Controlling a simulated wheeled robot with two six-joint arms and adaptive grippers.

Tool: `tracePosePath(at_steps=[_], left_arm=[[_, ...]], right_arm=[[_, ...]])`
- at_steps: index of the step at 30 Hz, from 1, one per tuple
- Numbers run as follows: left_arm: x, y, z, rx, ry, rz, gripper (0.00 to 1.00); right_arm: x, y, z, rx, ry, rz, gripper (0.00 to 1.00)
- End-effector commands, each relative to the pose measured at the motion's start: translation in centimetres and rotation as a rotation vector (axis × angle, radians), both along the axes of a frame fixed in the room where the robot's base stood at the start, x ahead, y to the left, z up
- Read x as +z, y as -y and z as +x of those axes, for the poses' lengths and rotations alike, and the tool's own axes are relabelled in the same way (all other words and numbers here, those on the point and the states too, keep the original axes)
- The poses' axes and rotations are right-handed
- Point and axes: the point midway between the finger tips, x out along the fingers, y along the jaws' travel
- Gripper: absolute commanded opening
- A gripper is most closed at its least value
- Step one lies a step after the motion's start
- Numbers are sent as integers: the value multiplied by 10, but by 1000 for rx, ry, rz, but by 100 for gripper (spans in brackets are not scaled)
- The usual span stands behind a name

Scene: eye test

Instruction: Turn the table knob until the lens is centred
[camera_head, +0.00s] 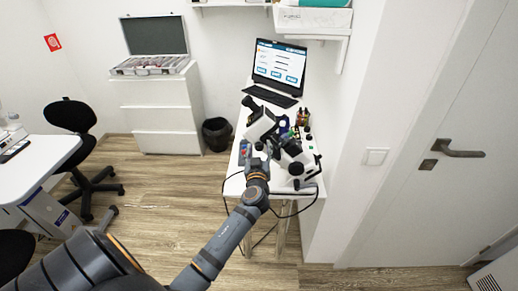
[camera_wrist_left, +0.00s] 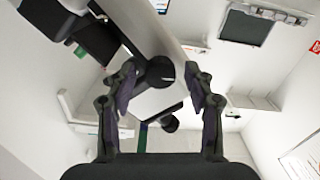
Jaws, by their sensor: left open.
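A white and black optical instrument (camera_head: 262,124) stands on the white table at the right. My left gripper (camera_head: 257,160) is in front of it, at the near side of the table. In the left wrist view my left gripper (camera_wrist_left: 160,78) is open. A round black knob (camera_wrist_left: 160,71) on the instrument's white body shows between its two fingertips. The fingers appear to stand on either side of the knob, apart from it; the depth gap is hard to judge. The lens and its centring cannot be made out. My right gripper is not in view.
A second black and white device (camera_head: 296,165) stands close to the right of the gripper. A laptop (camera_head: 277,68) stands at the back of the table, with small bottles (camera_head: 302,118) in front of it. A black cable hangs below the table's front edge. The wall is close on the right.

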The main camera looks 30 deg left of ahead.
Motion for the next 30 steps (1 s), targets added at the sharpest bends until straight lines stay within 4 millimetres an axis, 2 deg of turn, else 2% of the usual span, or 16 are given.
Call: tracePosePath(at_steps=[4, 16, 24, 30], left_arm=[[0, 0, 0, 0, 0, 0, 53], [0, 0, 0, 0, -1, 1, 0], [-4, 0, 0, 0, -61, 104, 0], [-1, 0, -1, 0, -94, 152, 0]], right_arm=[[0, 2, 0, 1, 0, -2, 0], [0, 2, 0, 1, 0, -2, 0], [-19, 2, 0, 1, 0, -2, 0], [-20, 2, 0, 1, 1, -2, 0]])
